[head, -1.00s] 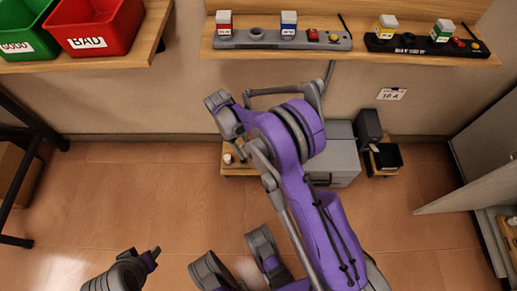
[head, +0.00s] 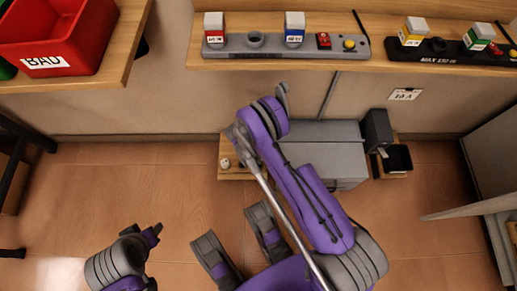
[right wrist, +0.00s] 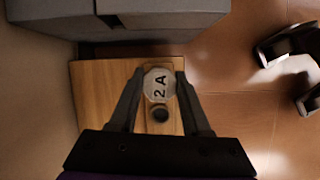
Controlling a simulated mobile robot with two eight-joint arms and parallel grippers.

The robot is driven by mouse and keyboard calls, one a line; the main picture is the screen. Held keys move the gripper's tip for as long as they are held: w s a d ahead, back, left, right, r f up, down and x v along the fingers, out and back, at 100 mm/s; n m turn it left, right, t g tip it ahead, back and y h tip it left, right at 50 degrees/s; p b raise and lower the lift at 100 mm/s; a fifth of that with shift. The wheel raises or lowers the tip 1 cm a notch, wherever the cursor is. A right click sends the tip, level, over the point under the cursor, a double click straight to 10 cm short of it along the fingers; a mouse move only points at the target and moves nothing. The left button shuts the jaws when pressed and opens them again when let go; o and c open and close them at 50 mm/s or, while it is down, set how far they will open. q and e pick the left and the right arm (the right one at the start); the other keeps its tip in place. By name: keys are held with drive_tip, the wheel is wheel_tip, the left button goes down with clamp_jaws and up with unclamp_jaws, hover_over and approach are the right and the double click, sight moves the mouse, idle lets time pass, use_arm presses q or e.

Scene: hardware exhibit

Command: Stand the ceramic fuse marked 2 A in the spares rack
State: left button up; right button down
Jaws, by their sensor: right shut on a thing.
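The ceramic fuse marked 2 A (right wrist: 160,83) is pale and round from above, its label facing the camera in the right wrist view. My right gripper (right wrist: 160,76) is shut on it, one finger on each side. Below them is a small wooden board (right wrist: 100,85), low by the wall in the head view (head: 234,173). A dark round thing (right wrist: 160,114) shows beside the fuse; I cannot tell if it is a hole. A small pale object (head: 225,163) shows on the board in the head view. My left gripper (head: 154,233) is empty, low at left; its opening is unclear. I cannot identify the spares rack for certain.
A grey box (head: 320,150) stands right of the board, with a black tray (head: 397,158) beyond it. The upper shelf holds a grey socket strip (head: 255,46) and a black strip (head: 450,52). A red BAD bin (head: 55,35) is at top left. The floor centre-left is clear.

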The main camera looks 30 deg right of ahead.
drive_tip(key=shift+s+f, duration=0.1)
drive_tip(key=shift+f, duration=0.4)
drive_tip(key=shift+a+f+b, duration=0.1)
drive_tip(key=shift+f+b, duration=0.85)
drive_tip(key=shift+f, duration=1.25)
drive_tip(key=shift+f, duration=1.1)
idle(1.0)
unclamp_jaws()
drive_tip(key=shift+r, duration=0.1)
drive_tip(key=shift+r+p, duration=1.65)
drive_tip(key=shift+r, duration=1.75)
